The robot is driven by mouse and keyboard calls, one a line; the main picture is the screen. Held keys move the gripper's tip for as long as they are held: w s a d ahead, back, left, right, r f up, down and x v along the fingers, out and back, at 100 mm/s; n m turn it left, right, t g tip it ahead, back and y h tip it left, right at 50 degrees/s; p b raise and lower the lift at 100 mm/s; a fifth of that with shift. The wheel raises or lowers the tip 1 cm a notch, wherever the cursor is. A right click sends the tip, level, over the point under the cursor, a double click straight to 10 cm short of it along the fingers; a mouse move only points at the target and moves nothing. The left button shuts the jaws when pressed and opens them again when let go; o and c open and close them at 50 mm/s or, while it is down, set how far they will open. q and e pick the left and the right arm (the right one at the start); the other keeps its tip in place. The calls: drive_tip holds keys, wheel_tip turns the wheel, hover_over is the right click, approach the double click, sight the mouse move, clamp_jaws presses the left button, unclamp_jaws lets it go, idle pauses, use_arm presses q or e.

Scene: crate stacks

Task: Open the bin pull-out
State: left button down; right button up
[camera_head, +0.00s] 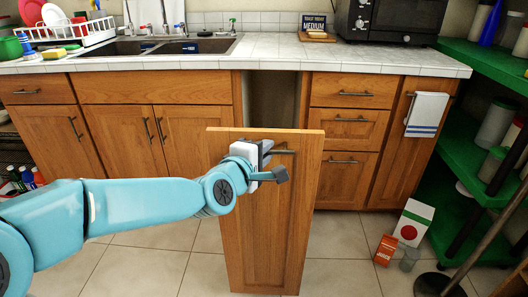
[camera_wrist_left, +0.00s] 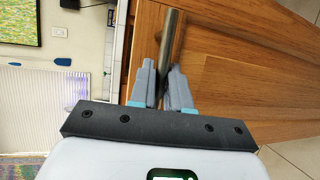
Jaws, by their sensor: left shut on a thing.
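The bin pull-out's wooden front panel (camera_head: 265,220) stands well out from the cabinet row, with a dark gap (camera_head: 273,98) in the cabinets behind it. Its metal bar handle (camera_head: 285,151) is near the panel's top. My left gripper (camera_head: 274,163) is at that handle, shut on it. In the left wrist view the two grey fingers (camera_wrist_left: 163,85) close on the metal handle (camera_wrist_left: 172,40), with the wooden panel (camera_wrist_left: 235,70) behind. What is behind the panel, including any bin, is hidden. My right gripper is not in view.
Wooden cabinets and drawers (camera_head: 345,130) line the back under a white tiled counter (camera_head: 370,58). A towel (camera_head: 427,113) hangs at the right. A green shelf (camera_head: 466,150), a small carton (camera_head: 385,250) and a glass jar (camera_head: 409,259) stand at the right. Tiled floor (camera_head: 340,265) is clear beside the panel.

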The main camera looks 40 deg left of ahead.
use_arm(q)
drive_tip(key=c, duration=1.4)
unclamp_jaws()
drive_tip(key=shift+w, duration=0.1)
drive_tip(key=shift+c, duration=0.2)
drive_tip(key=p+v, duration=0.1)
drive_tip(key=v, duration=1.5)
drive_tip(key=shift+a+r, duration=0.1)
drive_tip(key=shift+a, duration=0.05)
